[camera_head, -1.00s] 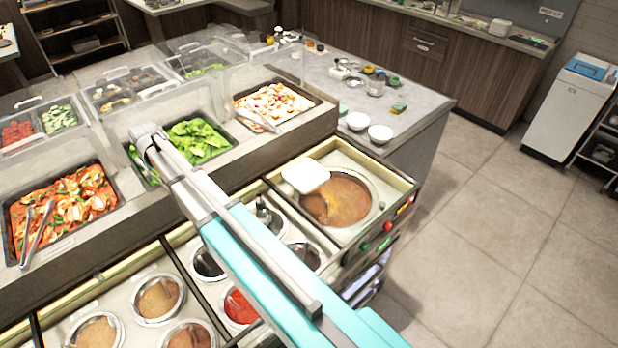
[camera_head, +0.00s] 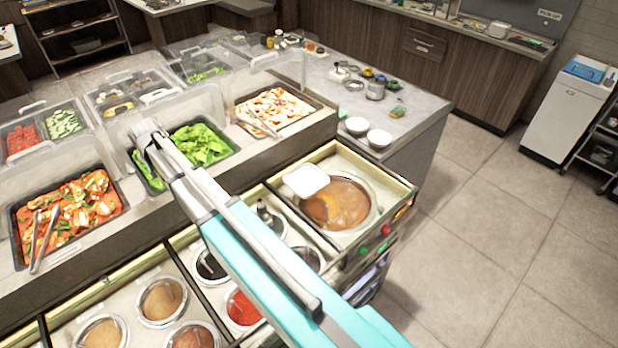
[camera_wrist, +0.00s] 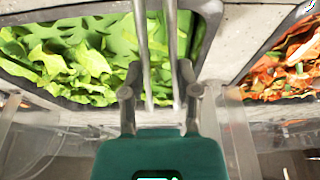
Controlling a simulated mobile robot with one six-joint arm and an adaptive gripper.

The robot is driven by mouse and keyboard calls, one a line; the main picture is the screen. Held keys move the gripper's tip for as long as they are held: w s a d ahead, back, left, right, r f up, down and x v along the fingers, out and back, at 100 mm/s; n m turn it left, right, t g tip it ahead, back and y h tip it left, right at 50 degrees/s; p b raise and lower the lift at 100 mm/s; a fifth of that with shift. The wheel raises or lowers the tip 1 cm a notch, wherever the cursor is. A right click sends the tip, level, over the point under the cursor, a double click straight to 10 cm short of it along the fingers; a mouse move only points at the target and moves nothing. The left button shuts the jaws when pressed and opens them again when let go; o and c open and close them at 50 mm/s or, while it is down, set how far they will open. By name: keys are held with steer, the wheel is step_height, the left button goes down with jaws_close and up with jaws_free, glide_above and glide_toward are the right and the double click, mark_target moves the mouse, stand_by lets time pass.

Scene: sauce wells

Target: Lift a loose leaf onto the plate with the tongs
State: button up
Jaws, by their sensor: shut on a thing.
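Green leaves (camera_head: 203,145) fill a dark tray (camera_head: 238,148) in the counter. They also fill the wrist view's upper left (camera_wrist: 75,60); I cannot single out a loose leaf. My gripper (camera_head: 150,140) is over the left part of this tray, partly hiding it. In the wrist view, my gripper (camera_wrist: 159,75) is shut on the metal tongs (camera_wrist: 143,45), whose two arms run between the fingers and over the leaves. The tongs' tips are out of frame, so I cannot tell whether they hold a leaf. A white square plate (camera_head: 306,180) lies by the soup pot (camera_head: 345,205).
Clear guards (camera_head: 195,105) stand behind the trays. A tray of red food with tongs (camera_head: 72,215) is to the left, and a pale-topped tray (camera_head: 278,108) to the right. Several sauce wells (camera_head: 162,300) line the front. Two white bowls (camera_head: 379,136) stand behind the pot.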

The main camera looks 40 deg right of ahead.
step_height(320, 180, up, 9)
steer(key=p, duration=0.7)
steer(key=shift+f+p, duration=0.2)
steer(key=shift+p, duration=0.2)
steer(key=shift+s+f, duration=0.1)
